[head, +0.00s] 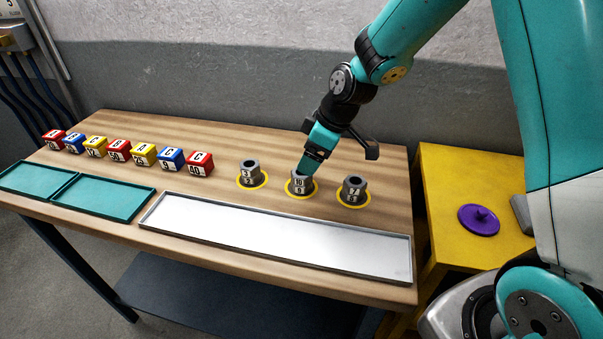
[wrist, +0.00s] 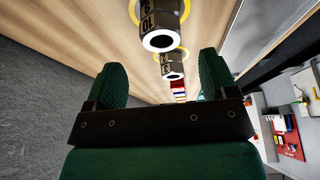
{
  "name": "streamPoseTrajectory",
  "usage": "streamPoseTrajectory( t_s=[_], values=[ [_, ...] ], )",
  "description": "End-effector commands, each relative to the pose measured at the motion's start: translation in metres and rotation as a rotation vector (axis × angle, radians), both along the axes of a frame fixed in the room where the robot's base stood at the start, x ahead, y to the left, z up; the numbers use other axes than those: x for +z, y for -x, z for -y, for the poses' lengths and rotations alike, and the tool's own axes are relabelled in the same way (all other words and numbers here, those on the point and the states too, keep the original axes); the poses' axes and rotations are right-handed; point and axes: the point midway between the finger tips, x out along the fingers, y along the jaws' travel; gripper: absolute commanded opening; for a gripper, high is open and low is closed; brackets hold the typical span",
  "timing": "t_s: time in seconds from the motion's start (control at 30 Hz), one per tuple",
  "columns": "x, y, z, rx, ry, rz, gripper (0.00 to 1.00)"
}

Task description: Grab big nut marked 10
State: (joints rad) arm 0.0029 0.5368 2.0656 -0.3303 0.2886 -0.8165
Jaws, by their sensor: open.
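In the wrist view the nut marked 10 (wrist: 161,31) appears upside down at the top, beyond the fingertips. My gripper (head: 306,167) is just above and behind this nut in the head view, partly overlapping its top edge. In the wrist view my gripper (wrist: 159,68) has its two green fingers wide apart with nothing between them that they hold.
Other nuts stand left (head: 249,173) and right (head: 353,191) of it, close by. A row of coloured labelled blocks (head: 118,150) is further left. A long metal tray (head: 275,236) and teal trays (head: 102,197) lie in front. A yellow table (head: 450,180) holds a purple lid (head: 479,220).

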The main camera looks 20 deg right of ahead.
Motion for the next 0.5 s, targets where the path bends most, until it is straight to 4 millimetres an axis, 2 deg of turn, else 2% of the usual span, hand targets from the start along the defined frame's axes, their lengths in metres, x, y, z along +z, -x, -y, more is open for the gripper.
streamPoseTrajectory(
  t_s=[0.17,0.33,0.5],
  values=[
    [-0.015,-0.002,-0.006,0.002,0.000,-0.003,0.79],
    [-0.039,-0.007,-0.014,0.002,-0.001,-0.003,0.79],
    [-0.049,-0.010,-0.017,0.001,-0.001,0.001,0.79]
  ],
)
